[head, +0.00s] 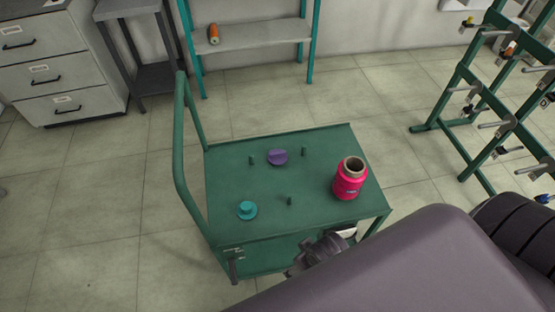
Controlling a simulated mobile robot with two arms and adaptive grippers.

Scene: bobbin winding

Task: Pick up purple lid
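The purple lid (277,157) is a small disc on the top of the green cart (225,185), toward its far side. It lies between two short green pegs and nothing touches it from above. My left gripper is not in view.
A teal lid (246,211) lies near the cart's front left, and a pink bobbin (349,180) stands upright at the right. Short green pegs (290,201) stick up from the top. The cart's handle (182,150) rises at the left. A green rack (480,100) stands at the right.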

